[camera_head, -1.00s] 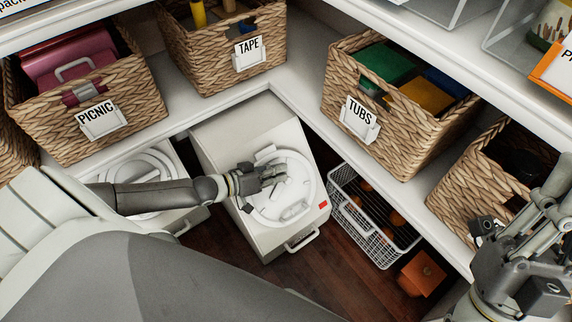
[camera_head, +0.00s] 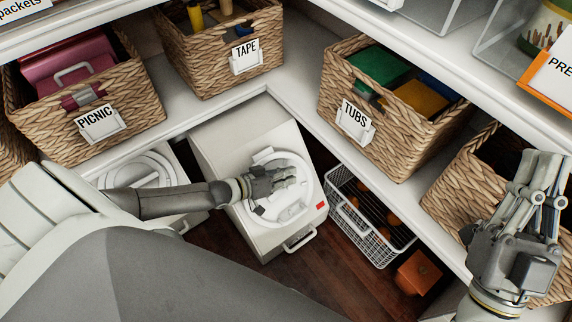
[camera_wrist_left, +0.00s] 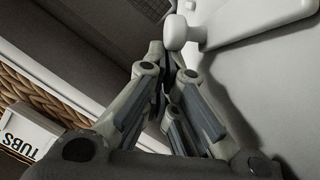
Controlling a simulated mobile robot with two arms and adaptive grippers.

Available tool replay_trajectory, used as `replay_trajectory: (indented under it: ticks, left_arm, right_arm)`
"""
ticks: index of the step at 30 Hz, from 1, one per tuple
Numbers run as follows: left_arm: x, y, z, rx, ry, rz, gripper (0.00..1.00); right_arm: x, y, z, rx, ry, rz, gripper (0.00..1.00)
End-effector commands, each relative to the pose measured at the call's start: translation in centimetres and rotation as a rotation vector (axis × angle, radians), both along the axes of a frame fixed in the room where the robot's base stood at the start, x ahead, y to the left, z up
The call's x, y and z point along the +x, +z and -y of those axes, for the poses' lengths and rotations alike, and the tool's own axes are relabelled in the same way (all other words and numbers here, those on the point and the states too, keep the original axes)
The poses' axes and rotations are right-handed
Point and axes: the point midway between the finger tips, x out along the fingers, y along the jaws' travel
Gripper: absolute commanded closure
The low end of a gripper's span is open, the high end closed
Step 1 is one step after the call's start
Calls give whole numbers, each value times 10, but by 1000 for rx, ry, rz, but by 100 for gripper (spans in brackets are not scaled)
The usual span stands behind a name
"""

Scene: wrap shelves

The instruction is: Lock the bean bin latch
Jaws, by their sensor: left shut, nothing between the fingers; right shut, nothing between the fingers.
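A pale grey bin (camera_head: 218,150) with a round white lid (camera_head: 300,211) stands on the floor in the middle of the head view; no label on it is readable. My left gripper (camera_head: 292,176) is over the lid, shut and empty, and hides part of it. In the left wrist view, a white lever with a rounded knob (camera_wrist_left: 182,32) lies just beyond the left fingertips (camera_wrist_left: 172,55). I cannot tell whether they touch, or whether the latch is locked. My right gripper (camera_head: 546,160) is shut and empty at the right edge, in front of a basket.
A second bin with a round lid (camera_head: 155,167) stands left, under my left arm. A white wire basket (camera_head: 368,236) with orange items and an orange box (camera_head: 419,272) are to the right. Shelves above hold the PICNIC (camera_head: 140,112), TAPE (camera_head: 205,72) and TUBS (camera_head: 395,143) baskets.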

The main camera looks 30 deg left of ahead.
Motion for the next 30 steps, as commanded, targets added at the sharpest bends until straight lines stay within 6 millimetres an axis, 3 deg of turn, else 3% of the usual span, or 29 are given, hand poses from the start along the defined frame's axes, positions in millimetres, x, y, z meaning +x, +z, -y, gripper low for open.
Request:
replay_trajectory:
  ticks: [30]
  left_arm:
    - [-15, -4, -3, 0, 0, 0, 100]
  right_arm:
    - [17, -22, -2, -38, -7, -143, 100]
